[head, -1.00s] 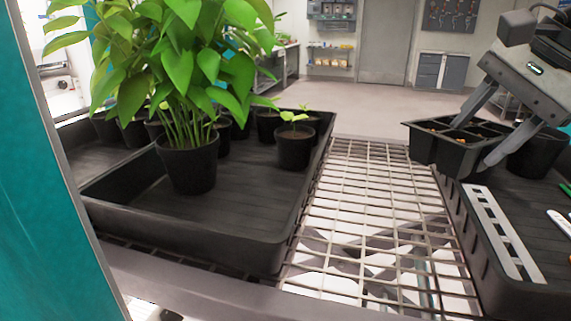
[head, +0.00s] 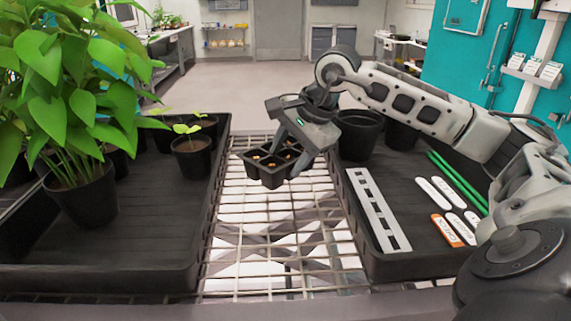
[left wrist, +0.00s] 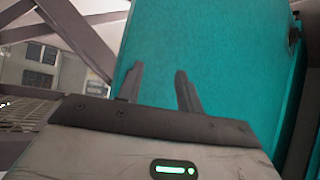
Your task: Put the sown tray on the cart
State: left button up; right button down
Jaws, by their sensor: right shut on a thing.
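The sown tray (head: 268,170) is a small black cell tray with brown specks in its cells. In the head view it is at the middle, over the wire shelf (head: 262,235) between two large black trays. My right gripper (head: 288,152) is shut on its right side. I cannot tell whether the tray touches the wires. My left gripper (left wrist: 160,85) shows only in the left wrist view, with two fingers apart and nothing between them, in front of a teal surface. I see nothing that I can surely call a cart.
The left large tray (head: 130,250) holds potted plants. The right large tray (head: 395,262) holds dark pots (head: 360,133), a slotted grey strip (head: 378,210), labels (head: 447,229) and green sticks (head: 458,182). Bare wire lies between them, and open floor beyond.

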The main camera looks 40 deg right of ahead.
jog(key=shift+w+f, duration=0.25)
jog(key=shift+w, duration=0.05)
notch_tip(320, 180, down, 4)
jog(key=shift+w+r+p, duration=0.1)
jog(key=shift+r+p, duration=0.15)
jog(key=shift+p, duration=0.05)
jog(key=c, duration=0.6)
grip_release()
jog(key=shift+c, duration=0.2)
jog(key=b+v, duration=0.1)
jog(key=v, duration=1.1)
